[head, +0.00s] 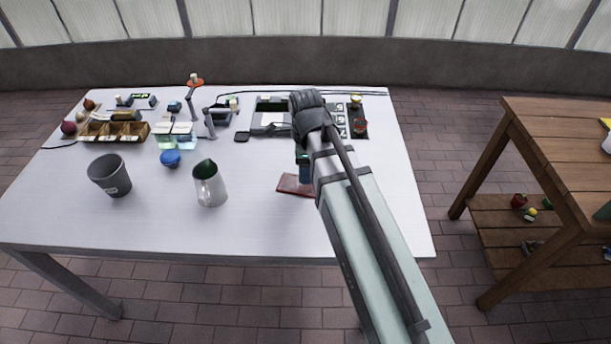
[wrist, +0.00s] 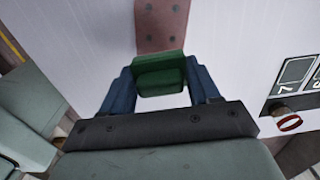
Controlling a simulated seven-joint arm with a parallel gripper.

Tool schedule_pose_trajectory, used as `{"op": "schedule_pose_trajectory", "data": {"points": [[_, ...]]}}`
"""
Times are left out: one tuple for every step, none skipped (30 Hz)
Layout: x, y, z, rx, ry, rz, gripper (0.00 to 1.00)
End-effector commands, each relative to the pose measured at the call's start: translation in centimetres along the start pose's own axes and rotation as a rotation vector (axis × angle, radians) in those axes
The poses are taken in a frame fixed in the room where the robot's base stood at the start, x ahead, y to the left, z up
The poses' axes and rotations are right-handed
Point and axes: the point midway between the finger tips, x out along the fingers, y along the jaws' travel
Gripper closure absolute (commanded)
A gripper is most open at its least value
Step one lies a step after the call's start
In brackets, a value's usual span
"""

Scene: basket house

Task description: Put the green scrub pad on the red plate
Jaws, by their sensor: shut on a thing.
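The green scrub pad (wrist: 160,78) is between the two blue fingers of my gripper (wrist: 160,88) in the wrist view, and the gripper is shut on it. In the head view my gripper (head: 304,174) points down at the table beside the red plate, partly hidden by my arm. The red plate (head: 291,186) is a flat, dark red rectangle on the table. It also shows in the wrist view (wrist: 160,22), just beyond the pad, with dark dots on it. The pad overlaps the plate's near end in that view; I cannot tell whether they touch.
A grey-white pitcher (head: 210,188), a blue ball-like thing (head: 170,158) and a dark grey bucket (head: 109,176) stand to the left on the white table (head: 150,225). A dark panel with number cards (head: 357,117) lies behind the arm. A wooden table (head: 560,120) stands apart at right.

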Motion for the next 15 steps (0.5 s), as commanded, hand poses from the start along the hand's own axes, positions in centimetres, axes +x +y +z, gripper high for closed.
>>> {"op": "schedule_pose_trajectory", "data": {"points": [[0.3, 0.0, 0.0, 0.0, 0.0, 0.001, 0.68], [0.5, 0.0, 0.0, 0.0, 0.0, 0.001, 0.68], [0.9, 0.1, 0.0, 0.0, 0.001, 0.002, 0.68], [1.2, 0.1, 0.0, 0.0, 0.001, 0.002, 0.68], [1.5, 0.1, 0.0, 0.0, 0.001, 0.003, 0.68], [2.0, 0.1, 0.0, 0.0, 0.001, 0.002, 0.68], [2.4, 0.1, 0.0, 0.0, 0.001, 0.002, 0.68], [2.7, 0.1, 0.0, 0.0, 0.001, 0.002, 0.68], [3.2, 0.1, 0.0, 0.0, 0.001, 0.003, 0.68], [3.4, 0.1, 0.0, 0.0, 0.001, 0.002, 0.68], [3.6, 0.1, 0.0, 0.0, 0.001, 0.002, 0.68], [3.8, 0.1, 0.0, 0.0, 0.0, 0.001, 0.68], [3.9, 0.0, 0.0, 0.0, 0.0, 0.001, 0.68], [4.0, 0.0, 0.0, 0.0, 0.0, 0.0, 0.68], [4.0, 0.0, 0.0, 0.0, 0.0, 0.0, 0.68]]}}
